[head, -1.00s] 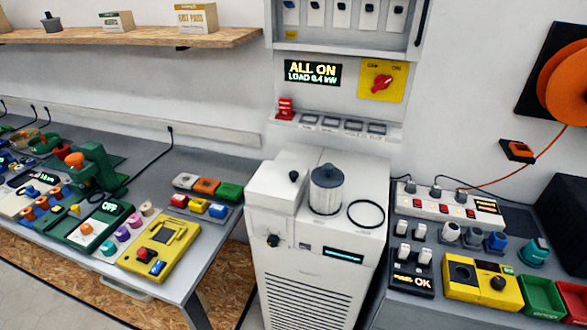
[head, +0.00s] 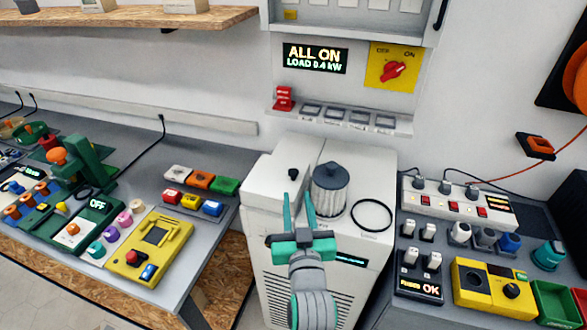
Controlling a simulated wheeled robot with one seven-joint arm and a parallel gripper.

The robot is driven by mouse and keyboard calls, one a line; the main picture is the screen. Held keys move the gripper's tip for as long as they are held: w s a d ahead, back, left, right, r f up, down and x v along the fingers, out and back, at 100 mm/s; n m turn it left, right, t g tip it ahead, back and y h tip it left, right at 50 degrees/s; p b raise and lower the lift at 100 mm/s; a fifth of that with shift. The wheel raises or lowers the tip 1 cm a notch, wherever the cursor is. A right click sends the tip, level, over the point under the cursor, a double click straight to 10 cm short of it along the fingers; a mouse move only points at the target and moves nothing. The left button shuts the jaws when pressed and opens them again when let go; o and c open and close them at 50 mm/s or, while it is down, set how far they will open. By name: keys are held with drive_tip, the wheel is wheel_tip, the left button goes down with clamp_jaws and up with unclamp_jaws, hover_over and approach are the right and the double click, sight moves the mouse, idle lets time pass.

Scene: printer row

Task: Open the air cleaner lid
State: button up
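The air cleaner (head: 371,243) is a white cabinet standing in the gap between two benches. Its top carries a raised white lid (head: 269,178) at left with a small black knob (head: 293,173). A grey pleated filter with a dark cap (head: 330,189) stands on the top to the right of the lid, and a black ring (head: 371,215) lies right of that. My gripper (head: 298,198) is in front of the cabinet, its two teal fingers pointing up, apart and empty. The fingertips appear just below the knob in the picture; contact cannot be told. My gripper hides part of the cabinet's front.
The left bench (head: 222,239) holds coloured button blocks and a yellow device (head: 149,246). The right bench holds a power strip (head: 458,203), switches and a yellow box (head: 493,286). A wall panel with a red rotary switch (head: 393,71) is behind the cabinet.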

sight(294, 176)
drive_tip(key=w, duration=1.1)
drive_tip(key=shift+a+r, duration=0.15)
drive_tip(key=shift+a, duration=0.25)
clamp_jaws()
